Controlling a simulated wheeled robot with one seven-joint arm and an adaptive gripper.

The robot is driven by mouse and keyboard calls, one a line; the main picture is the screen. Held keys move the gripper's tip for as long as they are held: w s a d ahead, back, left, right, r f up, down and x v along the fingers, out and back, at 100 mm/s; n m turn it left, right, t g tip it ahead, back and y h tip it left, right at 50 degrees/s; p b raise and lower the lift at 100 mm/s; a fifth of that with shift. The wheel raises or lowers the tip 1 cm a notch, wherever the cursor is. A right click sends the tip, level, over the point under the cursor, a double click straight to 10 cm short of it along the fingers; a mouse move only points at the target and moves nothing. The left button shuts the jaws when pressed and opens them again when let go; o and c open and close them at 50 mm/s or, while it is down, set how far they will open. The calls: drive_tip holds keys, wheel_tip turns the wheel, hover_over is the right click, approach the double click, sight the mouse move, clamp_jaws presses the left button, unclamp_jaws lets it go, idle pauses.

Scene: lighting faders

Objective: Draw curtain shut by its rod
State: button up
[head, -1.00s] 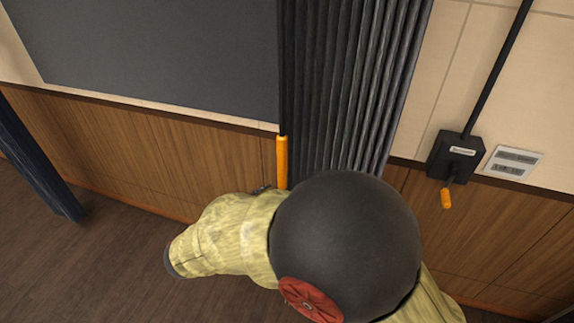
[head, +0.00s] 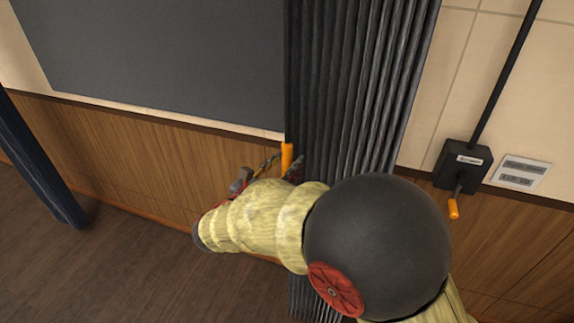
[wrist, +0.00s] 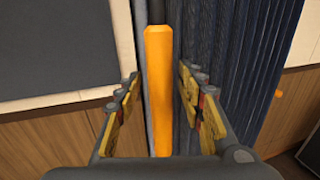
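The dark pleated curtain (head: 355,80) hangs gathered in the middle of the head view, and it also shows in the wrist view (wrist: 245,50). Its rod has an orange handle (head: 287,156) at the curtain's left edge. In the wrist view the orange handle (wrist: 159,85) stands upright between the two fingers of my gripper (wrist: 160,108). The fingers are open, with a visible gap on each side of the handle. In the head view my arm hides the lower part of the handle and most of the gripper.
A dark grey panel (head: 160,60) fills the wall left of the curtain. Another dark curtain (head: 35,165) hangs at the far left. A black crank box (head: 463,165) with an orange crank handle (head: 453,209) and a white wall plate (head: 520,172) are at the right.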

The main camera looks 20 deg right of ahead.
drive_tip(key=shift+c, duration=1.3)
drive_tip(key=c, duration=0.7)
clamp_jaws()
